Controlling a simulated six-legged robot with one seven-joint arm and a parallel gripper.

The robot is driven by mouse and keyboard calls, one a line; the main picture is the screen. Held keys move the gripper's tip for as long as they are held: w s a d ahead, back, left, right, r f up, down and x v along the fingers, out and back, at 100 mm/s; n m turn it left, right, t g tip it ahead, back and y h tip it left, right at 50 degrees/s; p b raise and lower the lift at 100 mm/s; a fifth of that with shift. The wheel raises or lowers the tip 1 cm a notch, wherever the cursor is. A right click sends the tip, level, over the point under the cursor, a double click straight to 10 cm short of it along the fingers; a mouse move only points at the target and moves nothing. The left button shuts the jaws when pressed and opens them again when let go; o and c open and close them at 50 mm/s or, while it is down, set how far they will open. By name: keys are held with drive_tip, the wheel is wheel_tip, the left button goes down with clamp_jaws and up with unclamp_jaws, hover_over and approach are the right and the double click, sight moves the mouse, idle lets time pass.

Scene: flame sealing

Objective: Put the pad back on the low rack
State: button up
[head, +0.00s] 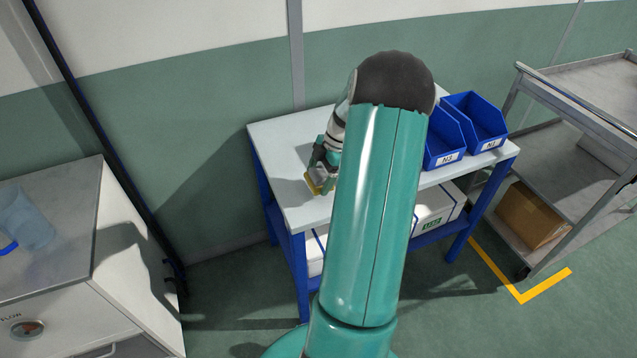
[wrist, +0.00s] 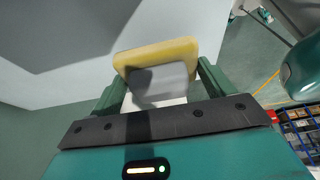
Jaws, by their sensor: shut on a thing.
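The pad (wrist: 157,55) is a yellow slab with a grey-white block between my fingers in the wrist view. My gripper (wrist: 155,90) is shut on it, with one dark green finger on each side. In the head view the pad (head: 314,184) shows as a small yellow edge below my gripper (head: 321,172), over the left front part of a white-topped rack with blue legs (head: 275,150). I cannot tell whether the pad touches the top. My own arm hides the middle of the rack.
Two blue bins (head: 474,118) stand on the rack's right end. White boxes (head: 436,208) sit on its lower shelf. A grey cart (head: 570,130) with a cardboard box (head: 530,213) stands right. A cabinet (head: 60,235) with a clear jug (head: 25,218) stands left. The rack's left top is bare.

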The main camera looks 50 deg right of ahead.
sight(318, 183)
drive_tip(key=shift+w+f, duration=0.15)
drive_tip(key=shift+f, duration=0.7)
drive_tip(key=shift+w+f, duration=0.1)
drive_tip(key=shift+f, duration=0.7)
drive_tip(key=o, duration=0.8)
drive_tip(key=shift+f, duration=0.15)
